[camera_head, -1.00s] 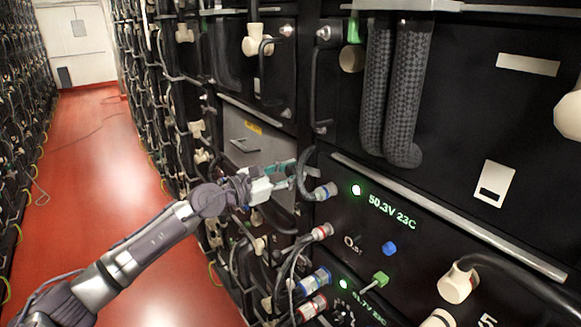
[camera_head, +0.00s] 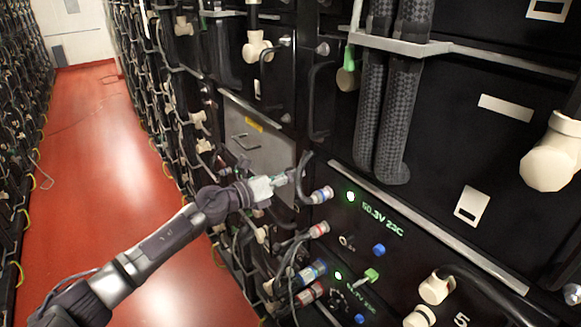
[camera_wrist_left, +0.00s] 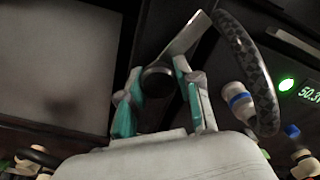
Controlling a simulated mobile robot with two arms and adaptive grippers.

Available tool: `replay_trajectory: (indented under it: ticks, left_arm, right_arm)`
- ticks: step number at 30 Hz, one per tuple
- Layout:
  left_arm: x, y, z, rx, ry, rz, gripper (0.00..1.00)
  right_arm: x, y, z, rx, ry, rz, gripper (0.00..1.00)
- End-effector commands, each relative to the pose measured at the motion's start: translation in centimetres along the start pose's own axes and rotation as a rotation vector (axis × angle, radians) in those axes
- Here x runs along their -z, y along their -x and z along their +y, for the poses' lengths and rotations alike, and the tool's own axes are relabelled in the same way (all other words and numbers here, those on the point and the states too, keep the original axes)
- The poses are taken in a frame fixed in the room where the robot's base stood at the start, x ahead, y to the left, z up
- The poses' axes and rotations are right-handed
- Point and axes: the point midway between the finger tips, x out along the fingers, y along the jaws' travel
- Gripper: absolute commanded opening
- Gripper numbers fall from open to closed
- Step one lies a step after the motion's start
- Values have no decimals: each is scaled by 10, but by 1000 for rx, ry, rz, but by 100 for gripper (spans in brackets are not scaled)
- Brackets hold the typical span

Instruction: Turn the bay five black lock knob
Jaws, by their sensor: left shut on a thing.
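My left gripper (camera_head: 281,180) is at the front of the rack, beside the grey panel and the looped black cable. In the left wrist view its teal-padded fingers (camera_wrist_left: 157,95) stand on both sides of a round black knob (camera_wrist_left: 157,80) and are shut on it. A grey strip rises behind the knob. In the head view the knob is hidden by the gripper. A bay-five label is not readable at the knob. My right gripper is not in view.
A black cable (camera_wrist_left: 250,70) with a blue-ringed connector (camera_wrist_left: 238,103) hangs close right of the fingers.

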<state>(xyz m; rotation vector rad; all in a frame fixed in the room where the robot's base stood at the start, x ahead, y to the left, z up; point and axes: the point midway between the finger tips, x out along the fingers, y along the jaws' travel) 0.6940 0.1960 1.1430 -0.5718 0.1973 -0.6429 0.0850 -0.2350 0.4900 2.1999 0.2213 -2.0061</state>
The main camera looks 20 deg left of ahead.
Motion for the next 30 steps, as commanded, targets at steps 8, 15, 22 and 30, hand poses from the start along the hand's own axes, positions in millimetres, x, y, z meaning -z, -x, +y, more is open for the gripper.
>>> replay_trajectory:
  ticks: [8, 15, 22, 30]
  left_arm:
    - [-2, 0, -2, -1, 221, 0, 0]
    - [-2, 0, -1, -1, 341, -1, 0]
    - [-1, 0, -1, -1, 394, -2, 0]
    - [-1, 0, -1, 0, 405, -2, 0]
  right_arm:
    - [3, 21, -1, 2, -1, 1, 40]
    - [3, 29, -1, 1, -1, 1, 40]
    - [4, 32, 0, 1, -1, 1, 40]
    - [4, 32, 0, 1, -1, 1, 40]
